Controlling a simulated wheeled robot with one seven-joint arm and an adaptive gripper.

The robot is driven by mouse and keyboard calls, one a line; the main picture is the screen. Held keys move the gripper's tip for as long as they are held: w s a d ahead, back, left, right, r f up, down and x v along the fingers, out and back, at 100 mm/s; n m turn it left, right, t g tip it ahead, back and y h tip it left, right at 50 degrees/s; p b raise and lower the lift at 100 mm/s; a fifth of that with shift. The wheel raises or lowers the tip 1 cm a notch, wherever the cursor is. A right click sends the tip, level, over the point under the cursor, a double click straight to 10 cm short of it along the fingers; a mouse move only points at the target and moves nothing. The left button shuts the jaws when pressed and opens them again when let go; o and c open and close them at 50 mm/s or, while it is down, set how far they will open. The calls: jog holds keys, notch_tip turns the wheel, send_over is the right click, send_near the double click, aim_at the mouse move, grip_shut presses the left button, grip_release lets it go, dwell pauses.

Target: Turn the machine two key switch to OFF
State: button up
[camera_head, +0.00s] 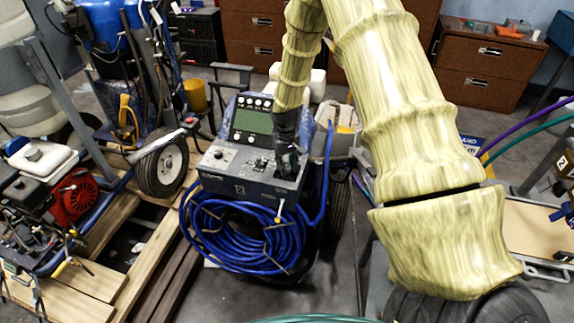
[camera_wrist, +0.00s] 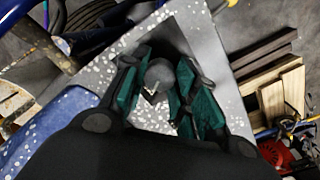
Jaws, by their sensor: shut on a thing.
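The knob's OFF and ON markings cannot be read.
A coiled blue hose (camera_head: 243,235) hangs on the machine's front. A similar machine with a blue tank (camera_head: 90,38) and a red engine (camera_head: 80,195) stand at left. Wooden planks (camera_head: 120,205) lie between. Brown cabinets (camera_head: 490,65) line the back. My arm covers the right middle.

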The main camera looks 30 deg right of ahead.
aim_at(287, 167)
jog(key=o, duration=1.1)
jog(key=shift+s, duration=0.1)
jog(key=shift+c, duration=0.2)
jog(key=shift+r, duration=0.1)
notch_tip(287, 167, up, 12)
jog(key=shift+a, duration=0.15)
